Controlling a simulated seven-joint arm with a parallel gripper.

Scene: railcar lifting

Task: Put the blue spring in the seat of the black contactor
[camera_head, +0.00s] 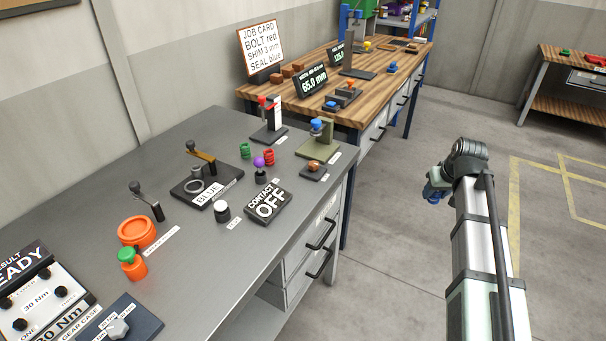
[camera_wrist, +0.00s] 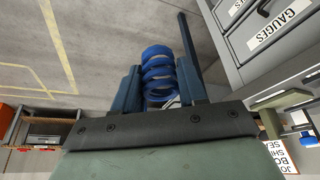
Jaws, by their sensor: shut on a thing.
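My gripper (camera_head: 435,190) is at the right, over the floor and well away from the grey bench. In the wrist view it (camera_wrist: 160,82) is shut on a blue spring (camera_wrist: 158,66), whose coils show between the two fingers. In the head view the spring is too small to make out clearly. On the bench, a black base (camera_head: 184,197) carries a grey ring, a brown arm with a dark knob and a label "BLUE". It may be the black contactor, with the ring as its seat. A black box reading "CONTACT OFF" (camera_head: 267,203) lies to its right.
Green (camera_head: 245,150) and red (camera_head: 269,157) springs stand behind a purple-topped piece (camera_head: 259,164). A white-topped black cylinder (camera_head: 222,211), orange parts (camera_head: 137,231) and upright fixtures (camera_head: 318,140) share the grey bench (camera_head: 100,190). A wooden bench stands beyond.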

